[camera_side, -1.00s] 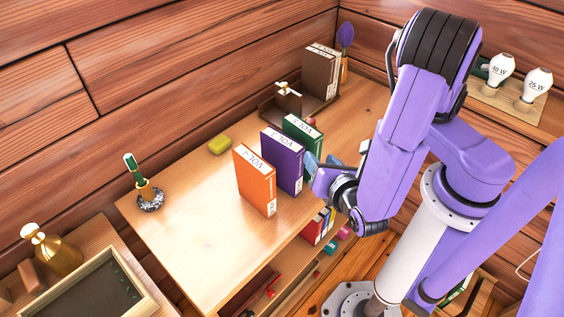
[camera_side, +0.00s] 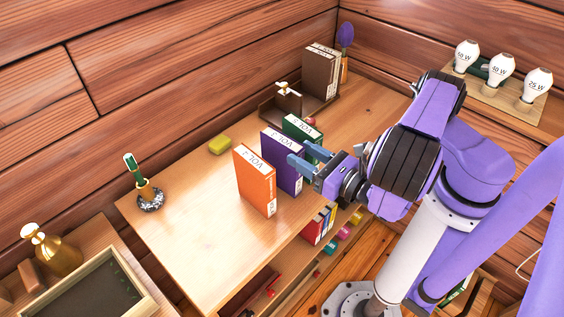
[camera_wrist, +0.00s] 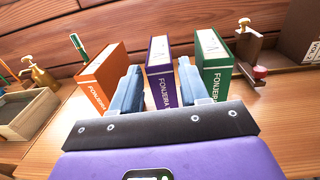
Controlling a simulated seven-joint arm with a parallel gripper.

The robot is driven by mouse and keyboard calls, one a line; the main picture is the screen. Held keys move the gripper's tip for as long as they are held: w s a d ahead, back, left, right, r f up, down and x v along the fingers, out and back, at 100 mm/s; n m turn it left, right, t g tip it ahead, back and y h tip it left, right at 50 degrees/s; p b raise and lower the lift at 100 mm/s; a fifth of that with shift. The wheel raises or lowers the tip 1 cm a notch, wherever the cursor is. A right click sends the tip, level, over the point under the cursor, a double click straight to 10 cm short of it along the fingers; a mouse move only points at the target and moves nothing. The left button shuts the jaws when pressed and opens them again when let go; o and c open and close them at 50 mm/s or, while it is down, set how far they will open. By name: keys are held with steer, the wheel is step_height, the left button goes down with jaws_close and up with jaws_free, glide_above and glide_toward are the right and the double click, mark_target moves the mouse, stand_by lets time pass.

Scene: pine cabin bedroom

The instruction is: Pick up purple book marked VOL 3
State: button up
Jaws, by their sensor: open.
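The purple book (camera_side: 283,163) stands upright on the desk between an orange book (camera_side: 255,182) and a green book (camera_side: 303,133). Its top carries a VOL label whose number I cannot read clearly. My gripper (camera_side: 299,153) is open at the books' spine side, fingers pointing at the purple book. In the wrist view, the purple book (camera_wrist: 160,75) shows between my two fingers (camera_wrist: 159,70), with the orange book (camera_wrist: 103,77) left and the green book (camera_wrist: 213,62) right. Whether the fingertips reach past its spine, I cannot tell.
A pen holder (camera_side: 150,196) stands left. A brown book (camera_side: 320,72) stands at the back. Bulbs (camera_side: 502,69) sit on a shelf at right. The desk's front left is clear.

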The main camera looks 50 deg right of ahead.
mark_target(284, 144)
steer(key=shift+w, duration=3.1)
steer(key=shift+a, duration=0.1)
jaws_close()
